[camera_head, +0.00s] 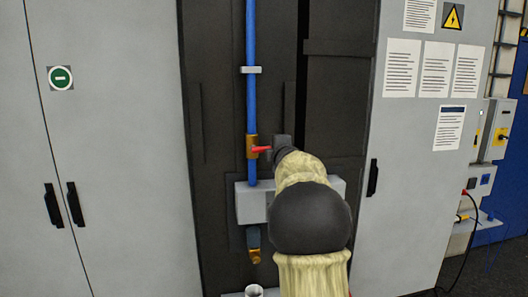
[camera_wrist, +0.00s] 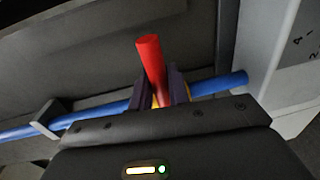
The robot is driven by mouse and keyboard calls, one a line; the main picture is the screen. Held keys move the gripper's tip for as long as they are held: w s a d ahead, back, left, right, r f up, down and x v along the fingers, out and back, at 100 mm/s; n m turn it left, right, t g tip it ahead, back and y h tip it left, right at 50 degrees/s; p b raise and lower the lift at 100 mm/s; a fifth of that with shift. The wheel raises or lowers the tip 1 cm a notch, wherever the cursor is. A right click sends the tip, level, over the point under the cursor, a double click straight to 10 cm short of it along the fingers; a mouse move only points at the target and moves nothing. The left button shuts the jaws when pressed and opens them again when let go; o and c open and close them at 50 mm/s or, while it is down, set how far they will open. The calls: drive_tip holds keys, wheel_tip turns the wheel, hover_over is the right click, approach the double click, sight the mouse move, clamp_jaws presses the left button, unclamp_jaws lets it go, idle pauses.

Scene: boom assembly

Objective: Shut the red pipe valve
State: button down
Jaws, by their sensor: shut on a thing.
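The red valve handle (camera_head: 261,150) sticks out to the right, roughly level, from a brass valve body (camera_head: 251,147) on the vertical blue pipe (camera_head: 251,100). In the wrist view the red handle (camera_wrist: 150,62) stands between the two fingers of my gripper (camera_wrist: 161,90), with the blue pipe (camera_wrist: 215,84) passing behind. My gripper is shut on the handle. In the head view my arm reaches in from the lower right, and my wrist hides most of the fingers and the handle's end. A little of the brass body shows between the fingers in the wrist view.
A grey box (camera_head: 252,204) sits on the pipe just below the valve, partly behind my arm. Grey cabinets stand on the left (camera_head: 110,150) and right (camera_head: 405,190). A pipe clamp (camera_head: 251,70) holds the pipe above. A dark recessed panel (camera_head: 215,100) lies behind.

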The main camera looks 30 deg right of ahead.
idle(0.4)
drive_tip(key=c, duration=1.4)
unclamp_jaws()
drive_tip(key=shift+o, duration=0.2)
drive_tip(key=b+v, duration=0.3)
drive_tip(key=v, duration=1.4)
drive_tip(key=shift+s+b, duration=0.2)
drive_tip(key=shift+b, duration=0.15)
drive_tip(key=shift+a, duration=0.15)
